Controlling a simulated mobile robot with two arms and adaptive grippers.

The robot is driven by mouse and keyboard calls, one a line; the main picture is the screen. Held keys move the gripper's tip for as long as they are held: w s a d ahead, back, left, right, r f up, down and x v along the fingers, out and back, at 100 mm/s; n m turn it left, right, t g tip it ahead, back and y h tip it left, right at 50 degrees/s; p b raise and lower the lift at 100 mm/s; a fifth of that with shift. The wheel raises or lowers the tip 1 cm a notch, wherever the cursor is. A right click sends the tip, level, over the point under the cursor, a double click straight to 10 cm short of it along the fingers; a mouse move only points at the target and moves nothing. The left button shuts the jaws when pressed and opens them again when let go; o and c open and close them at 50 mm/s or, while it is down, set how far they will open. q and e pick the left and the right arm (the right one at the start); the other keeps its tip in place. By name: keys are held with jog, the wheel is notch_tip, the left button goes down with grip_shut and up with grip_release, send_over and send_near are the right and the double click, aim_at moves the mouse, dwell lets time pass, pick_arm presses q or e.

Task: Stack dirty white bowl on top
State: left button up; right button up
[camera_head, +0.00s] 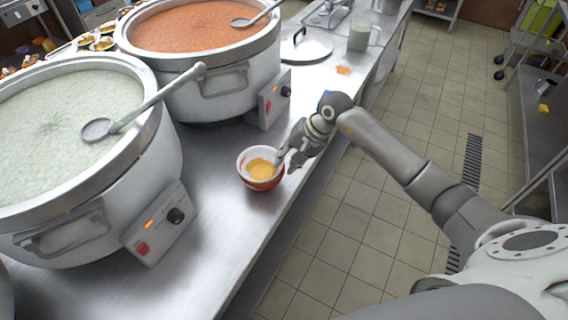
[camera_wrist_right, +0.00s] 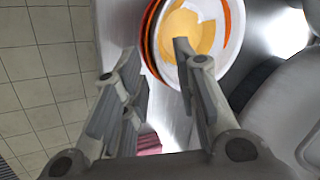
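A white bowl (camera_head: 260,167) with yellow-orange residue inside sits on the steel counter, with a red-orange bowl wall (camera_head: 264,186) showing beneath its rim. In the right wrist view the white bowl (camera_wrist_right: 196,30) rests in orange and dark rims (camera_wrist_right: 149,38), like a nested stack. How many bowls are stacked is unclear. My right gripper (camera_head: 284,163) is at the bowl's right edge. In its wrist view the right gripper (camera_wrist_right: 156,48) has its fingers apart, one over the bowl's inside and one outside the rim. Contact is unclear. My left gripper is out of view.
A stockpot of pale congee (camera_head: 60,115) and one of orange congee (camera_head: 200,25), each with a ladle, stand left of and behind the bowl. A lid (camera_head: 306,48) and a glass-like container (camera_head: 359,37) are farther back. The counter's edge lies just right of the bowl.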

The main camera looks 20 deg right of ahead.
jog(key=b+v, duration=0.2)
jog(key=v, duration=0.7)
jog(key=shift+r, duration=0.3)
jog(key=shift+s, duration=0.1)
